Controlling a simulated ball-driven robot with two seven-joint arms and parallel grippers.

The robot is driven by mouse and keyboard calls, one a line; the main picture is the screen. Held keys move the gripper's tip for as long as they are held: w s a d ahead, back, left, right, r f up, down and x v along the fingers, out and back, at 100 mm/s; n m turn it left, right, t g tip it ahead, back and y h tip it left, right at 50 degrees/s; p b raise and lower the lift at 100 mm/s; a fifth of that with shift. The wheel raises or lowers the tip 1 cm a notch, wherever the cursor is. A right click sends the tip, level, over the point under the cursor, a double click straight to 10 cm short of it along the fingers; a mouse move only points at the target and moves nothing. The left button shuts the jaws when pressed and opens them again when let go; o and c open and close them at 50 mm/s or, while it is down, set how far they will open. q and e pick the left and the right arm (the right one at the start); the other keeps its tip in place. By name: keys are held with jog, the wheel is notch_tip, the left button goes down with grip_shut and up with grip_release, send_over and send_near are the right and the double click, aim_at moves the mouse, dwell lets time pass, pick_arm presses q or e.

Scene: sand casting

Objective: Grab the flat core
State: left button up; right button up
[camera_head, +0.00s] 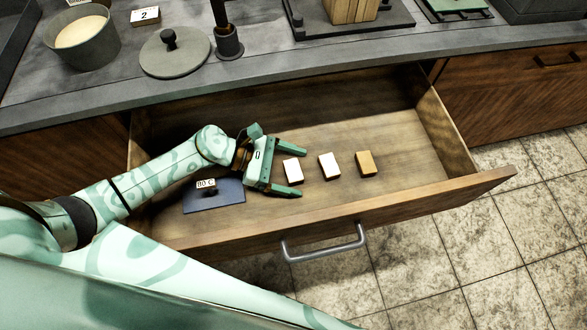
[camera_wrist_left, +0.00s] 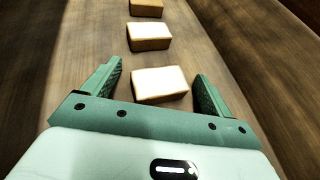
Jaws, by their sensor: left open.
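Three small blocks lie in a row in the open drawer: a pale one (camera_head: 293,171) nearest my left gripper, a second pale one (camera_head: 329,166), and a tan one (camera_head: 365,163) on the right. I cannot tell by shape which is the flat core. My left gripper (camera_head: 303,171) is open and low in the drawer. Its fingers stand on either side of the nearest pale block, with a gap on each side. In the left wrist view this block (camera_wrist_left: 160,84) sits between the fingers, with the second block (camera_wrist_left: 149,37) and the third (camera_wrist_left: 146,8) beyond. My right gripper is not in view.
A blue mat (camera_head: 228,192) with a small dark item and a label lies in the drawer under my left arm. The drawer's front wall (camera_head: 400,207) and side walls surround the blocks. Free drawer floor lies right of the tan block. A grey counter (camera_head: 270,66) is behind.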

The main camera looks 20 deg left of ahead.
pick_arm(q)
jog(key=c, duration=1)
jog(key=shift+c, duration=0.2)
